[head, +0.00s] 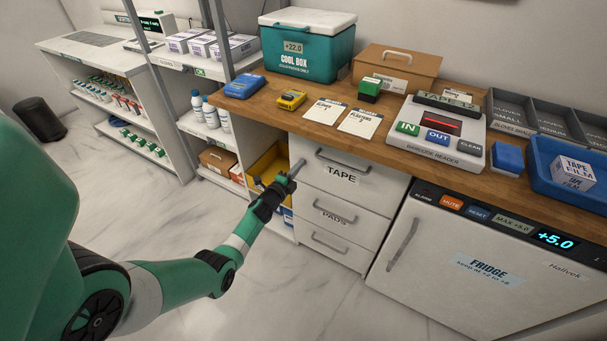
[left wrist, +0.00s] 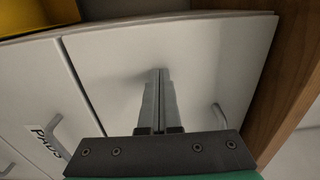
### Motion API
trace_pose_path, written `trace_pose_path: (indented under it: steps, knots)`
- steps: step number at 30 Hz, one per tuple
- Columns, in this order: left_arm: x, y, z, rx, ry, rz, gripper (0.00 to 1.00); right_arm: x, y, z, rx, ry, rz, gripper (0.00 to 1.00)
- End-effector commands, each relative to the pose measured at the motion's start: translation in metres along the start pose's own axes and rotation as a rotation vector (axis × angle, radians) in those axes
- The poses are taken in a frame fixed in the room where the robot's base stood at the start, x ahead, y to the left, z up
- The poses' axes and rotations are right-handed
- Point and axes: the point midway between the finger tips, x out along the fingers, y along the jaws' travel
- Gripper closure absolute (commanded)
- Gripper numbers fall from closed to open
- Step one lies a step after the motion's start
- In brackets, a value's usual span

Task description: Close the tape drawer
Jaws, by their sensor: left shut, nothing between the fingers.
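The tape drawer (head: 360,185) is the white top drawer under the wooden counter, with a grey bar handle and a TAPE label. Its front looks flush or nearly flush with the drawers below; I cannot tell whether a small gap is left. My left gripper (head: 297,168) is shut and empty at the left part of this front, left of the handle. In the left wrist view the shut fingers (left wrist: 160,75) point at the drawer front (left wrist: 110,65), at or very near its surface; contact is not certain. The handle (left wrist: 222,120) is right of the fingers. My right gripper is not in view.
The PADS drawer (head: 333,210) and another drawer lie below. A fridge (head: 480,265) stands to the right. An open shelf with a yellow bin (head: 268,165) is to the left. The counter (head: 290,120) above holds a cool box, cards and a barcode reader. The floor in front is clear.

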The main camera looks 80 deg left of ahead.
Motion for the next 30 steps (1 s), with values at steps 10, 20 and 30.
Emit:
trace_pose_path:
  steps: [10, 20, 30]
  knots:
    - [-0.001, 0.005, 0.001, -0.001, -0.006, 0.012, 1.00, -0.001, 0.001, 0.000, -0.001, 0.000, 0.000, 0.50]
    - [-0.017, -0.004, -0.001, -0.001, -0.002, 0.004, 1.00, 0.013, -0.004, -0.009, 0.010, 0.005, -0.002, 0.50]
    - [-0.114, -0.003, 0.000, -0.001, -0.004, 0.005, 1.00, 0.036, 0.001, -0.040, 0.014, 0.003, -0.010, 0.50]
